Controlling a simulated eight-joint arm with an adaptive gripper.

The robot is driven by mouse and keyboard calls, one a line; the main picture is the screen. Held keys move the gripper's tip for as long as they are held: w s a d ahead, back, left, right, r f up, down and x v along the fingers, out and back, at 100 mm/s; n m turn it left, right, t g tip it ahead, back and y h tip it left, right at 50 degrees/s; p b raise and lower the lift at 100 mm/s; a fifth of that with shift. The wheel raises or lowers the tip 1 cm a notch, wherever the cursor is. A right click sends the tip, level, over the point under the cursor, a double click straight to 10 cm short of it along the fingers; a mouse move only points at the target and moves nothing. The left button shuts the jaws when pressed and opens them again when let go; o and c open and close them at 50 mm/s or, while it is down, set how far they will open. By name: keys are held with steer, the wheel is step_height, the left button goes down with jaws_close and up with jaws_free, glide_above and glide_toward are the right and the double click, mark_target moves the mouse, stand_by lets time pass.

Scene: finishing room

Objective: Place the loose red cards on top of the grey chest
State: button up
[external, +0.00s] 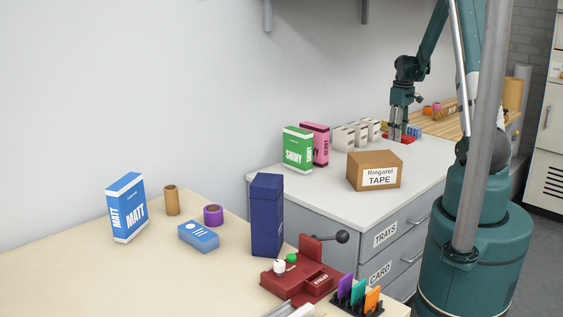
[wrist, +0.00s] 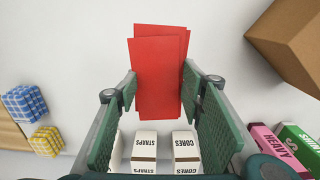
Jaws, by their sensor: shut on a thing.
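The red cards (wrist: 158,60) form a small, slightly uneven stack between the fingers of my gripper (wrist: 160,92) in the wrist view. My gripper is shut on them. In the external view my gripper (external: 400,134) points down over the far end of the white top of the grey chest (external: 330,215), which has drawers marked TRAYS and CARD. Only a little red shows under the fingers there. I cannot tell whether the cards touch the top.
On the chest top stand a Ringaret tape carton (external: 374,170), a green SHINY box (external: 298,149), a pink box (external: 316,143) and white boxes (external: 345,137). Checked blocks (wrist: 24,102) lie left in the wrist view. A red press (external: 298,279) stands on the near table.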

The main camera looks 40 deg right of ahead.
steer(key=shift+f, duration=2.7)
steer(key=shift+f, duration=0.15)
steer(key=shift+f+b, duration=0.35)
steer(key=shift+f, duration=1.4)
steer(key=shift+f, duration=0.2)
steer(key=o, duration=0.9)
steer(key=shift+r, duration=0.15)
steer(key=shift+r+p, duration=0.45)
steer(key=shift+r, duration=5.65)
